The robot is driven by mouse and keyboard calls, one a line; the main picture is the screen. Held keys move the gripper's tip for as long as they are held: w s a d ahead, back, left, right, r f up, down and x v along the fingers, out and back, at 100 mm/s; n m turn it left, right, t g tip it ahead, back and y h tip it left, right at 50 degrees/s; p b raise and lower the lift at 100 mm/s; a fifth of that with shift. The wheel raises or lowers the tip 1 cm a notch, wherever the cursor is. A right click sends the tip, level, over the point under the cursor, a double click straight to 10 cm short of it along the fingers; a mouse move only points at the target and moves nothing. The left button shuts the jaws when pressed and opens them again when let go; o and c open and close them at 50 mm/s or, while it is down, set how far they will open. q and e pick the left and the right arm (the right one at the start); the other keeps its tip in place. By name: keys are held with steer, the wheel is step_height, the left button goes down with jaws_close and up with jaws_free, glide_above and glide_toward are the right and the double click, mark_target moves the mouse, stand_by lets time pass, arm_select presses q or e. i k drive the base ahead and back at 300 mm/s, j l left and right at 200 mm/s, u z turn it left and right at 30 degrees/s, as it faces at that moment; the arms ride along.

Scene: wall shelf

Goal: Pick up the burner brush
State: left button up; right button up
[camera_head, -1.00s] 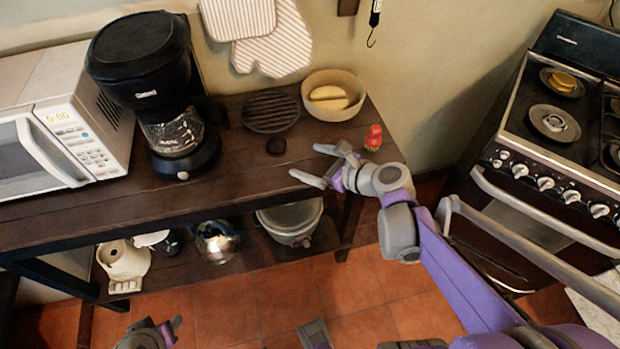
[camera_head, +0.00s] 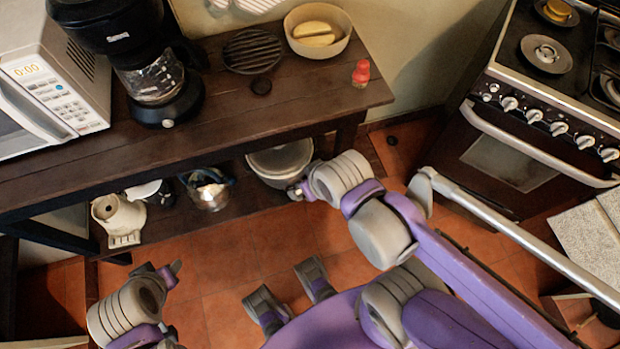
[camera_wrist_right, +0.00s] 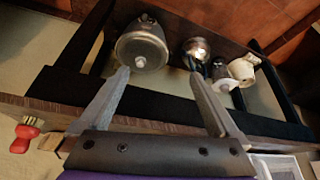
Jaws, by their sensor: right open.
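A small red brush (camera_head: 361,73) with a pale lower part stands on the wooden table near its right end; I take it to be the burner brush. In the right wrist view the red brush (camera_wrist_right: 27,132) shows at the far left, outside the jaws. My right gripper (camera_head: 297,192) is in front of the table and, in the picture, below its front edge, apart from the brush. In the wrist view its fingers (camera_wrist_right: 157,78) are spread with nothing between them. My left gripper (camera_head: 172,273) is low at the left, partly seen, its jaws unclear.
On the table (camera_head: 290,110) are a bowl (camera_head: 336,47) with yellow pieces, a round grate (camera_head: 252,52), a small dark disc, a coffee maker and a microwave. A pot (camera_head: 278,162) and other vessels stand on the lower shelf. A stove (camera_head: 520,160) is at the right.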

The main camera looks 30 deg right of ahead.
mark_target(362, 75)
steer(key=k+z, duration=0.15)
steer(key=z, duration=1.4)
